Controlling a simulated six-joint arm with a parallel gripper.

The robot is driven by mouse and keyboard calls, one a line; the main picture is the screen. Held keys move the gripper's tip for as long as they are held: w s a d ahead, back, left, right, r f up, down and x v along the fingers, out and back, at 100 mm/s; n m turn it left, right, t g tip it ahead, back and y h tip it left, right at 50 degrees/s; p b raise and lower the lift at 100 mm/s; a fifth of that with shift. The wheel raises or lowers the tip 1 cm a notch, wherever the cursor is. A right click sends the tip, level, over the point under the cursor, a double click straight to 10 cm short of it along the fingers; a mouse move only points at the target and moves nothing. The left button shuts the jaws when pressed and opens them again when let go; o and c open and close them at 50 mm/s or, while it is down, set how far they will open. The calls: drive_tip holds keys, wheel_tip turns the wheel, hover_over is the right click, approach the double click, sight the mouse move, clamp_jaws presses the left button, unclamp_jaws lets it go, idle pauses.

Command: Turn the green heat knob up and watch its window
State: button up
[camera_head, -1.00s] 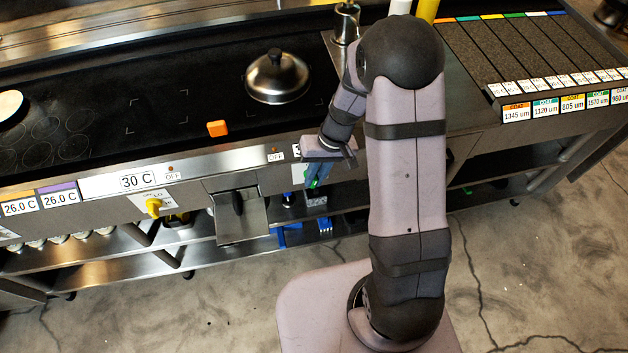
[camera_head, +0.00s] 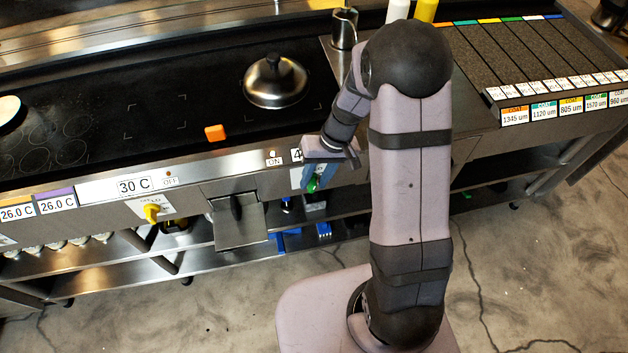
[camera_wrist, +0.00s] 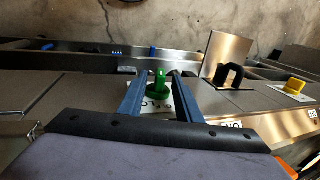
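The green heat knob (camera_wrist: 159,84) shows in the wrist view on its pale plate, between my two blue fingers. In the head view the green knob (camera_head: 313,184) is partly covered by my gripper (camera_head: 309,177), which is at the front panel. In the wrist view my gripper (camera_wrist: 158,88) is open around the knob, with small gaps at its sides; contact is not clear. The knob's window (camera_head: 296,155) shows only a "4" at its left; my wrist hides the rest. The label beside it (camera_head: 274,161) reads ON.
The yellow knob (camera_head: 151,213) sits to the left below a window (camera_head: 134,186) reading 30 C, marked OFF. A metal flap with a black handle (camera_head: 237,222) lies between the knobs. A domed lid (camera_head: 275,82) and an orange block (camera_head: 215,133) rest on the griddle (camera_head: 160,90).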

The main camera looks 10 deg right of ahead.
drive_tip(key=v, duration=0.6)
